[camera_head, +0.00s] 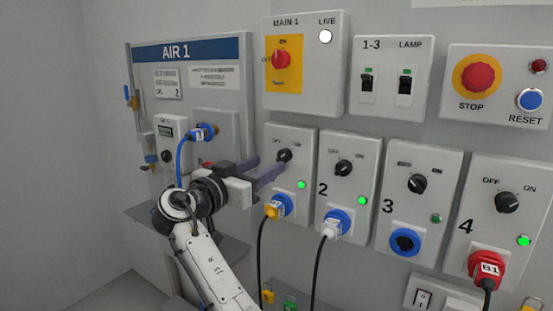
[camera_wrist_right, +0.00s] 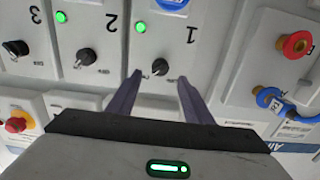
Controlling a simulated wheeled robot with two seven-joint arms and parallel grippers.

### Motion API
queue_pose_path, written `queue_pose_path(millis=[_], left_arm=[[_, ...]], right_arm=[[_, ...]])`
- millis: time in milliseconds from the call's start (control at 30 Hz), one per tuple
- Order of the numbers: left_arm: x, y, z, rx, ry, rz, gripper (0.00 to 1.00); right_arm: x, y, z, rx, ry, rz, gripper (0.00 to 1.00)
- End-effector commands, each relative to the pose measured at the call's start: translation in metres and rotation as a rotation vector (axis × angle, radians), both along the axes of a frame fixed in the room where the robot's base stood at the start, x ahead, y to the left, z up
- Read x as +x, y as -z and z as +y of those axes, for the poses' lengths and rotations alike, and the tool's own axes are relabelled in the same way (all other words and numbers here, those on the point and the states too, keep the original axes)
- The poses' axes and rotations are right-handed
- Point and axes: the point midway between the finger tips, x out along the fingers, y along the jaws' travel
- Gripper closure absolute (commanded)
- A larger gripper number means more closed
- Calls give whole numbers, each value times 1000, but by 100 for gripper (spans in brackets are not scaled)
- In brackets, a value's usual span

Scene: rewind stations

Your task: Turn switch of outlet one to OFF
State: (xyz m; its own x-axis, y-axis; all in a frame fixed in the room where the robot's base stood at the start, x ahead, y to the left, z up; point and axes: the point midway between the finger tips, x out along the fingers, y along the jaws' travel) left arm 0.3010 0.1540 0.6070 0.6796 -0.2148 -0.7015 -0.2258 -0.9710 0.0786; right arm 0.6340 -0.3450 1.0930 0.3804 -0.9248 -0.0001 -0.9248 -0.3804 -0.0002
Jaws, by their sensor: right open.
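The outlet one panel shows in the head view, with a black rotary switch (camera_head: 284,155) under OFF and ON labels and a lit green lamp (camera_head: 301,184). A yellow plug (camera_head: 275,208) sits in its blue socket. In the upside-down right wrist view, the same switch (camera_wrist_right: 160,67) lies between the fingertips of my right gripper (camera_wrist_right: 160,78). My right gripper (camera_head: 272,165) is open in front of the switch, with one finger on each side. I cannot tell whether the fingers touch it. Its exact setting is hard to read. My left gripper is not in view.
Outlet two (camera_head: 343,168), outlet three (camera_head: 417,184) and outlet four (camera_head: 507,202) stand to the right. Lamps two and four are lit; lamp three is dark. Above are the MAIN 1 box (camera_head: 305,90) and STOP button (camera_head: 478,77). The AIR 1 panel (camera_head: 222,105) is left.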

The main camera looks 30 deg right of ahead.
Motion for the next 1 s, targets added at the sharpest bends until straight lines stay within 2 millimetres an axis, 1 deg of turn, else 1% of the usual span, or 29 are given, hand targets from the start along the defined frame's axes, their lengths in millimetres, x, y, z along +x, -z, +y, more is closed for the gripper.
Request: queue_pose_path(millis=[33,100,200,300,467,700,767,800,933,967,1000], left_arm=[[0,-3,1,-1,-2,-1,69],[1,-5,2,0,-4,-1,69],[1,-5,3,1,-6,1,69],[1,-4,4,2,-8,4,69],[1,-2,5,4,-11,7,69],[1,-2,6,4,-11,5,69],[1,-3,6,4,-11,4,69],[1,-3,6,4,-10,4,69],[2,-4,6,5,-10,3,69],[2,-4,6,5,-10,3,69],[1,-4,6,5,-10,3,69]], right_arm=[[3,-3,-11,-2,3,0,54],[9,-2,-22,-1,1,1,54],[15,-1,-37,-2,1,1,54],[19,-1,-47,-2,0,1,54],[23,0,-54,1,-3,1,54],[23,1,-55,1,-3,1,54],[23,1,-55,0,-3,1,62],[23,1,-54,0,-3,1,69],[23,1,-54,0,-3,1,91],[23,1,-54,0,-3,1,95],[23,1,-54,0,-3,1,95]])
